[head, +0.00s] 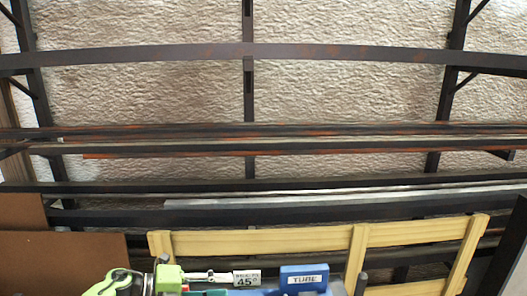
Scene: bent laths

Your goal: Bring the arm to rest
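At the bottom edge, left of centre, there is a lime-green and pale mechanical piece (112,283). I cannot tell whether it is part of my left gripper or a tool. No fingertips of my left gripper can be made out. My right gripper does not show. No object is seen held. A long dark lath (300,52), slightly bowed upward in the middle, spans the rack at the top.
Dark rack uprights (249,105) stand before a rough pale wall (345,95), with several long bars across them. A yellow wooden frame (260,242) stands low in front. A brown board (60,265) is at left. A blue "TUBE" block (304,279) and "45°" label (246,279) sit below.

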